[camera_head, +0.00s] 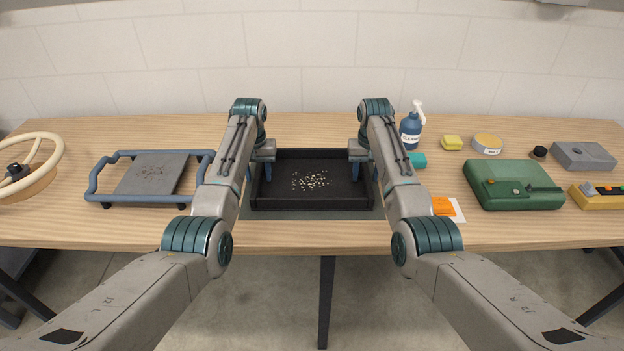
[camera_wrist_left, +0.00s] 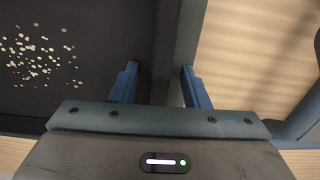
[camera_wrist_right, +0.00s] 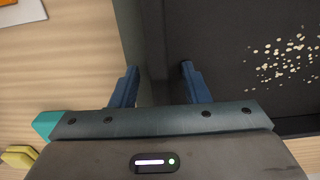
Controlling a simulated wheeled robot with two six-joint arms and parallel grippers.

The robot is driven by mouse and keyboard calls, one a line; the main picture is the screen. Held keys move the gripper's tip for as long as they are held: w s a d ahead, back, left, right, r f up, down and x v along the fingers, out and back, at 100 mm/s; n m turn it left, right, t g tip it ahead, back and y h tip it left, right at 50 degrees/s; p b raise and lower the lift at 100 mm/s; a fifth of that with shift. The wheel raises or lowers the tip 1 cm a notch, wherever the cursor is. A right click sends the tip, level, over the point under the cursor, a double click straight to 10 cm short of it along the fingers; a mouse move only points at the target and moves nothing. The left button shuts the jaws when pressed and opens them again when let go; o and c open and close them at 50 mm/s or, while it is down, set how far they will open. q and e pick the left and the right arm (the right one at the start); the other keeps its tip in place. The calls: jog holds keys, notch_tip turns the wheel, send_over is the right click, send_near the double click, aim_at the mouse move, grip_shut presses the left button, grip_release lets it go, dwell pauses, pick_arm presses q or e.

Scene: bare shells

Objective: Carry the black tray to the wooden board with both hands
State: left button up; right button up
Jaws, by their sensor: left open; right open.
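The black tray (camera_head: 312,204) sits at the middle of the table on a grey mat (camera_head: 300,215), with many small pale bits (camera_head: 311,181) on its floor. My left gripper (camera_head: 262,172) is open at the tray's left side. In the left wrist view its fingers (camera_wrist_left: 158,82) stand on either side of the tray's side wall (camera_wrist_left: 174,40), with gaps. My right gripper (camera_head: 360,170) is open at the right side. In the right wrist view its fingers (camera_wrist_right: 159,86) also straddle the wall (camera_wrist_right: 152,35). I cannot pick out a separate wooden board.
A blue-framed carrier with a grey panel (camera_head: 153,174) stands left of the tray, and a cream wheel (camera_head: 40,180) beyond it. To the right are a blue pump bottle (camera_head: 411,130), a yellow sponge (camera_head: 452,142), a green case (camera_head: 513,187) and an orange-and-white card (camera_head: 446,207).

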pick_arm(q)
jog(key=shift+c, duration=0.2)
pick_arm(e)
jog(key=shift+c, duration=0.2)
pick_arm(q)
grip_shut()
pick_arm(e)
grip_shut()
pick_arm(q)
jog(key=shift+r, duration=0.1)
pick_arm(e)
jog(key=shift+r, duration=0.1)
dwell(0.5)
